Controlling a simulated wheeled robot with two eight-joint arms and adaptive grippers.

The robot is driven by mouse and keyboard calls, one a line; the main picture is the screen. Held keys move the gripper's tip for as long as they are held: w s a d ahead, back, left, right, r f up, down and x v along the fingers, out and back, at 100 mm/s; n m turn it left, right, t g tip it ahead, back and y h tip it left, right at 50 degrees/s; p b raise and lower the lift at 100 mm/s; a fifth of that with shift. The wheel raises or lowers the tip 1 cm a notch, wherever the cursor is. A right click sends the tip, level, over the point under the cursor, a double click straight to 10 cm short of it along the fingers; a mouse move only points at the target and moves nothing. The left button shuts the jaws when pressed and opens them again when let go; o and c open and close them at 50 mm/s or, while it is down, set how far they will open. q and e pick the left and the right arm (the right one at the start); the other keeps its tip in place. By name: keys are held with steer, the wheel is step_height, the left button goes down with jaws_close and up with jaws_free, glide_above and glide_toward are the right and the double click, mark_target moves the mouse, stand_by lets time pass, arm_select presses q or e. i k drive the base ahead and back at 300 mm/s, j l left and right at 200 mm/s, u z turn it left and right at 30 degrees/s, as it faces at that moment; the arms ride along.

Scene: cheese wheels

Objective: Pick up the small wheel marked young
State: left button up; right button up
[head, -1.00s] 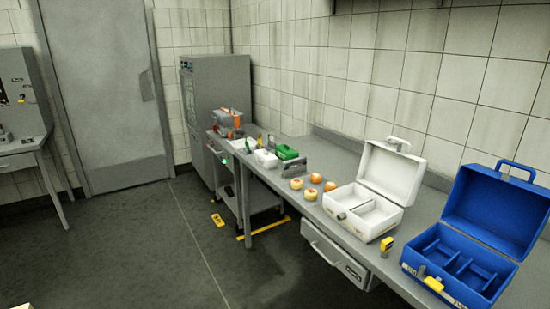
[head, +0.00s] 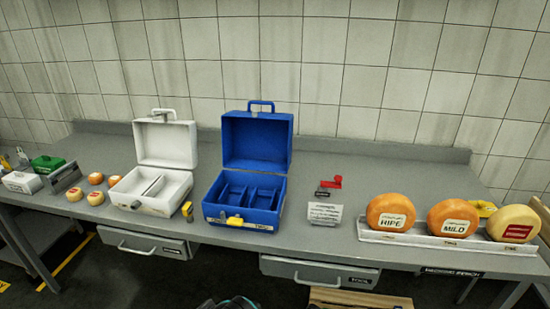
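Several small cheese wheels lie in a loose group on the bench at the left. The two at the front, a left one (head: 74,194) and a right one (head: 96,198), are pale yellow with reddish labels. The two behind, a left one (head: 95,178) and a right one (head: 115,181), are more orange. Their labels are too small to read, so I cannot tell by text which is marked young. Neither of my grippers can be made out. A dark shape with teal bits at the bottom edge is cut off and unclear.
A white case (head: 165,145) and a blue case (head: 257,145) stand open, right of the small wheels. Large wheels marked RIPE (head: 391,213) and MILD (head: 453,229), and a pale one (head: 514,223), stand on a rack at the right. A grey block (head: 65,177) stands left.

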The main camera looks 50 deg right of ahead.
mark_target(516, 225)
steer(key=z, duration=3.35)
steer(key=u, duration=1.9)
steer(key=z, duration=1.9)
steer(key=i+l, duration=0.2)
steer(key=i, duration=0.15)
steer(key=i+l+z, duration=0.1)
steer(key=i, duration=0.25)
steer(key=i+l, duration=0.25)
steer(key=i, duration=0.15)
